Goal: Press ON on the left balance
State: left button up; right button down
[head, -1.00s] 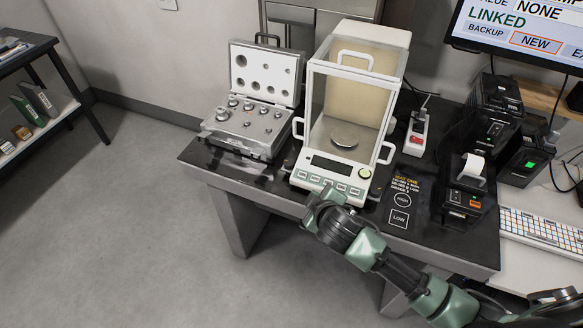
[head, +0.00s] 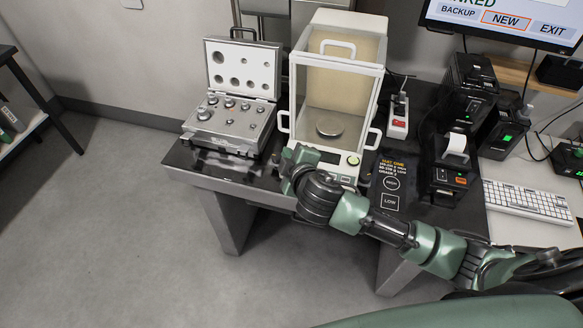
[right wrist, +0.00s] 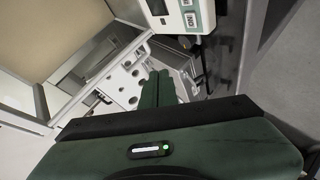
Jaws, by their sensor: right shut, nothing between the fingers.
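The balance (head: 348,20) is a white instrument with a clear draft shield and a round metal pan (head: 330,128) inside. It stands at the back of the dark table. Its front panel carries a dark display and a row of buttons (head: 346,179), mostly hidden behind my right arm. My right gripper (head: 291,158) is at the left end of that panel, shut and empty; contact cannot be told. In the right wrist view its closed green fingers (right wrist: 157,88) point towards the weight case, and part of the panel (right wrist: 186,16) shows above them. My left gripper is out of view.
An open case of weights (head: 232,120) stands close left of the balance. A black mat with HIGH and LOW circles (head: 391,190), a power strip (head: 398,118) and a small printer (head: 453,160) are to the right. Open floor lies in front.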

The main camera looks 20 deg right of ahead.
jog(key=shift+w+d+f+b, duration=0.3)
jog(key=shift+w+f+b, duration=0.1)
jog(key=shift+f+b, duration=0.85)
jog(key=shift+w+d+f+b, duration=0.25)
jog(key=shift+w+f+b, duration=0.2)
jog(key=shift+f+b, duration=0.85)
jog(key=shift+w+d+f+b, duration=0.3)
jog(key=shift+w+f+b, duration=0.1)
jog(key=shift+f+b, duration=0.85)
jog(key=shift+f, duration=0.25)
jog(key=shift+w+d+f, duration=0.1)
jog(key=shift+f, duration=0.15)
jog(key=shift+w+f, duration=0.1)
jog(key=shift+f, duration=0.3)
jog(key=shift+r, duration=0.1)
jog(key=shift+s+r+p, duration=0.25)
jog(key=shift+r+p, duration=0.45)
jog(key=shift+p, duration=0.2)
jog(key=shift+r, duration=0.1)
